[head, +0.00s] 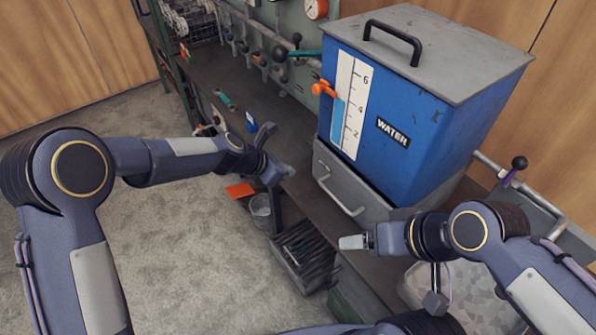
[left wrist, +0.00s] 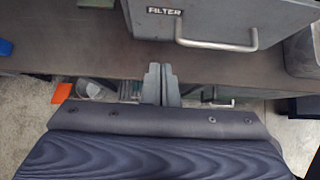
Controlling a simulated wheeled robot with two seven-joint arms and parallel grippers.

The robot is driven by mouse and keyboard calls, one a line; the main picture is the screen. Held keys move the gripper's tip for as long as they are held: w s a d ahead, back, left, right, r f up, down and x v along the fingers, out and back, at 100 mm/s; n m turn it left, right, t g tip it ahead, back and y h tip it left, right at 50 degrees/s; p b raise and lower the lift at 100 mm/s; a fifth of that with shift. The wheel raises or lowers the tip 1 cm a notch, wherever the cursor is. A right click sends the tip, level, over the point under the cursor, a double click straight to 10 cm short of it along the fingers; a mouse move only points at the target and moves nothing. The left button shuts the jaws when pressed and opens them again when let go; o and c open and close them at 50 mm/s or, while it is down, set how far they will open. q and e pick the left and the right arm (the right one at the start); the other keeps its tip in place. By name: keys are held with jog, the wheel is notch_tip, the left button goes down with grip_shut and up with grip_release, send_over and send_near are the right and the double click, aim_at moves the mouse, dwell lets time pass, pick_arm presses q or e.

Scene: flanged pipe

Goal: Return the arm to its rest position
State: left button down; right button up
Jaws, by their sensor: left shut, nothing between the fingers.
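My left arm reaches in from the left in the head view, and its gripper (head: 275,152) is over the front edge of the workbench, left of the blue water tank. In the left wrist view the two grey fingers of this gripper (left wrist: 162,86) are together, with nothing between them. They point toward the bench edge, below a grey drawer marked FILTER (left wrist: 188,22). My right arm is bent at the lower right of the head view, in front of the bench.
The blue WATER tank (head: 425,110) with a level gauge stands on the workbench (head: 222,78). A grey drawer with a handle (head: 340,190) is under the tank. Below the bench edge are a bucket (head: 261,210), an orange item (head: 240,190) and a dark crate (head: 303,255). Open carpet lies left.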

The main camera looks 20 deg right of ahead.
pick_arm(q)
jog(key=shift+s+a+r, duration=0.1)
jog(key=shift+a+r, duration=0.25)
jog(key=shift+a, duration=0.05)
jog(key=shift+a, duration=0.1)
jog(key=s+a+r+m+t+p, duration=0.1)
jog(key=s+a+r+m, duration=0.2)
jog(key=a+r, duration=0.25)
jog(key=s+a+r+m+y+p, duration=0.1)
jog(key=s+a+r+m, duration=0.2)
jog(key=a+r, duration=0.3)
jog(key=s+a+r+m+t+p, duration=0.1)
jog(key=s+a+r+m, duration=0.25)
jog(key=a, duration=0.45)
jog(key=s+a+m+y+p, duration=0.1)
jog(key=s+a+m, duration=0.4)
jog(key=s, duration=0.5)
jog(key=s+a+r+m+y+p, duration=0.1)
jog(key=s+a+m, duration=0.4)
jog(key=s, duration=0.5)
jog(key=shift+a+r+m+t+y+p, duration=0.15)
jog(key=shift+a+m+t+y+p, duration=0.2)
jog(key=shift+a+y, duration=0.7)
jog(key=shift+a+h, duration=0.2)
jog(key=shift+h, duration=0.05)
